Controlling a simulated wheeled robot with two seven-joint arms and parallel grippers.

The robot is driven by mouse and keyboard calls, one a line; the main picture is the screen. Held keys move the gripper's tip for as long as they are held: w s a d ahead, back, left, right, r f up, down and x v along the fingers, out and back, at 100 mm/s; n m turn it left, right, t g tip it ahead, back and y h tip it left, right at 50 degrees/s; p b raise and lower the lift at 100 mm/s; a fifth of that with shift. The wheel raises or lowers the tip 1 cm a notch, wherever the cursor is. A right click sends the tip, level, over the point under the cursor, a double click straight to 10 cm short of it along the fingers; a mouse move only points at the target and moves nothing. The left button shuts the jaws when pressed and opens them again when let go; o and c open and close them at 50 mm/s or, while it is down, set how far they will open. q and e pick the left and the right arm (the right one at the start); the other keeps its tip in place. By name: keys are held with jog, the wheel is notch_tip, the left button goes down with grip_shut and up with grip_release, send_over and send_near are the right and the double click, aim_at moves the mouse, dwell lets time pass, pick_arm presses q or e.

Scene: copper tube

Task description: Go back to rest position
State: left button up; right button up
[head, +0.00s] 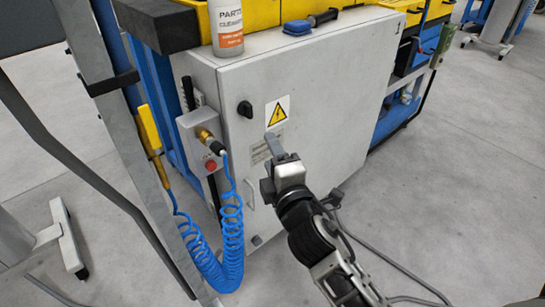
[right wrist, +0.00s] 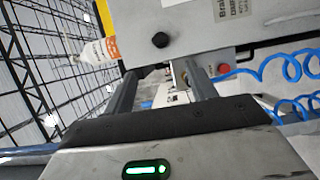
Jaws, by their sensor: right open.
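My right gripper (head: 271,165) is in front of the light grey cabinet door (head: 330,90) in the head view, just below the yellow warning label (head: 277,111). Its two fingers are apart and nothing shows between them. In the right wrist view the gripper (right wrist: 158,80) also shows two spread fingers with an empty gap. The cabinet with its black knob (right wrist: 160,40) lies beyond them. I cannot tell whether a fingertip touches the door. My left gripper is not in view.
A control box with a red button (head: 210,165) and brass fitting (head: 203,133) is on the cabinet's left side. A coiled blue hose (head: 232,240) hangs below. A spray bottle (head: 227,25) stands on top. Grey floor (head: 450,170) is open at right.

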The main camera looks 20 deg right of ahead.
dwell(0.3)
jog(key=s+a+f+m+g+y, duration=0.2)
jog(key=s+f+m+g+y, duration=0.2)
jog(key=s+f+m, duration=1)
jog(key=s+f+g, duration=0.3)
jog(key=f, duration=0.3)
jog(key=shift+s+a+f+m+g, duration=0.15)
jog(key=shift+s+m+g, duration=0.25)
dwell(0.5)
